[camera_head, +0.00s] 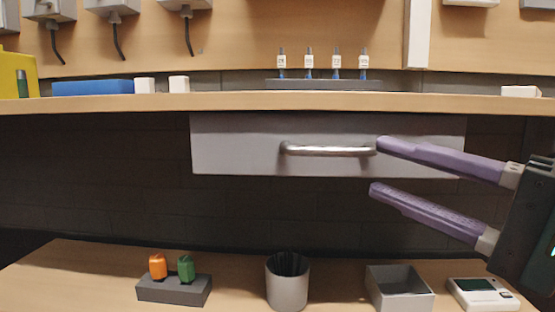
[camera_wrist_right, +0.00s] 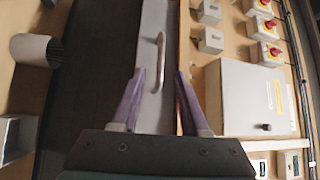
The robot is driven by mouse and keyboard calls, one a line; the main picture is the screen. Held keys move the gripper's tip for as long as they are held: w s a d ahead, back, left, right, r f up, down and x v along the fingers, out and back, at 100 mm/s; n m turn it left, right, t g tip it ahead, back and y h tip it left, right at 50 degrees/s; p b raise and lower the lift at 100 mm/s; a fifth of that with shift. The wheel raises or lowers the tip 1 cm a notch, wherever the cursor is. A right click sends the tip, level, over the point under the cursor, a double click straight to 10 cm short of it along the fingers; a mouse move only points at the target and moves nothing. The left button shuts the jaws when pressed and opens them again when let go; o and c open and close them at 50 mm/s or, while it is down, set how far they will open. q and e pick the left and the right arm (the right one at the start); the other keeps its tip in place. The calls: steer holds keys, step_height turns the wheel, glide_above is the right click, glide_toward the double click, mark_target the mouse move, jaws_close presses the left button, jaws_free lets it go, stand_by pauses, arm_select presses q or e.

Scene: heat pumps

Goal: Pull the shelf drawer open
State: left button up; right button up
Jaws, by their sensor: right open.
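The shelf drawer (camera_head: 235,150) is a flat grey front under the wooden shelf, and it looks shut. Its silver bar handle (camera_head: 328,150) runs level across the middle of the front. My right gripper (camera_head: 374,167) comes in from the right with its two purple fingers apart, one above the other, at the right end of the handle. In the right wrist view, the handle (camera_wrist_right: 159,58) lies ahead of and between the lines of the open fingers (camera_wrist_right: 160,75), with nothing held. The drawer front (camera_wrist_right: 150,30) also shows there. My left gripper is not in view.
The shelf edge (camera_head: 150,104) lies just above the drawer. On the lower table stand a dark block with orange and green pieces (camera_head: 174,289), a grey cup (camera_head: 287,285), an open grey box (camera_head: 400,290) and a white device (camera_head: 483,294). The space before the drawer's left part is clear.

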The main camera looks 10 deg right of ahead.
mark_target(338, 153)
steer(key=p+x, duration=0.1)
steer(key=x, duration=0.6)
steer(key=shift+w+r+p, duration=0.1)
steer(key=shift+p, duration=0.3)
steer(key=shift+w+a, duration=0.35)
steer(key=shift+w, duration=0.1)
jaws_close()
stand_by(0.6)
